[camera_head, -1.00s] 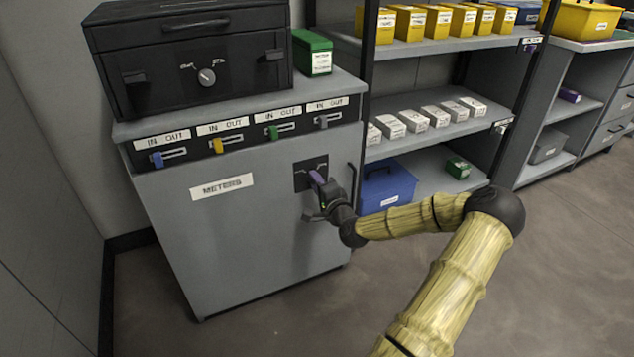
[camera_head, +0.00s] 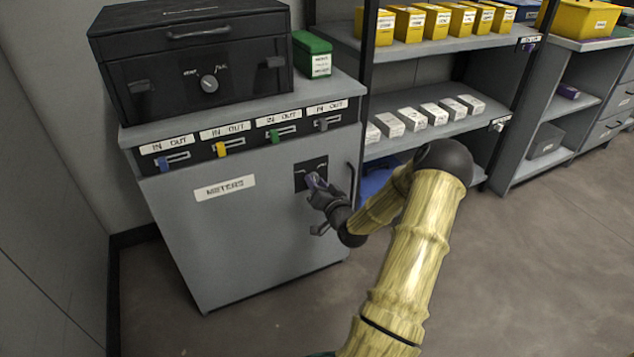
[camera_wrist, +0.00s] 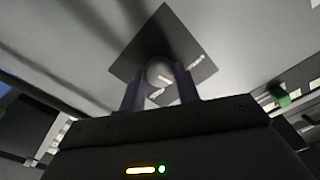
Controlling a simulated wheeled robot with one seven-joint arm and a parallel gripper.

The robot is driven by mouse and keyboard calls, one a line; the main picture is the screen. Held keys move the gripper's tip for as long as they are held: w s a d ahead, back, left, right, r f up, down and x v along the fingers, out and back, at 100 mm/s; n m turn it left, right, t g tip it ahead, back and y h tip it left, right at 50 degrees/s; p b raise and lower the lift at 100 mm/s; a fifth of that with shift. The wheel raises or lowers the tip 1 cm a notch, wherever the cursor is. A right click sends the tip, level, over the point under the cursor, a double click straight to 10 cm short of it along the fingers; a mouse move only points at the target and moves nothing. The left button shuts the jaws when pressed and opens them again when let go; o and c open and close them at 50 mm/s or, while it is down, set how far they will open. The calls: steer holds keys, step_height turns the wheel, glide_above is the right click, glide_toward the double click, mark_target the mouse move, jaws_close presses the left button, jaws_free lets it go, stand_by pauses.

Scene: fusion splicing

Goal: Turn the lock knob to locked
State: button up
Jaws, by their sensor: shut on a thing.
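The lock knob (camera_wrist: 157,72) is a round grey knob on a dark square plate (camera_wrist: 178,45) in the wrist view. The plate also shows on the front of the grey METERS cabinet (camera_head: 301,181) in the head view, where my gripper hides most of the knob. My gripper (camera_head: 315,182) reaches the plate from the lower right. In the wrist view its two purple-grey fingers (camera_wrist: 160,84) stand one on each side of the knob, shut on it. Pale label marks show on the plate beside the knob, too small to read.
A dark handle (camera_head: 351,185) stands on the cabinet right of the plate. Coloured IN/OUT sliders (camera_head: 221,149) line the cabinet top, under a black case (camera_head: 195,60) with its own dial. Shelves (camera_head: 430,47) with boxes stand to the right. The floor in front is clear.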

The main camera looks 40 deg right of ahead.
steer(key=n, duration=0.6)
steer(key=shift+b, duration=0.35)
steer(key=shift+n, duration=0.3)
steer(key=o, duration=1)
steer(key=shift+s, duration=0.15)
steer(key=p+v, duration=0.4)
steer(key=v, duration=1.3)
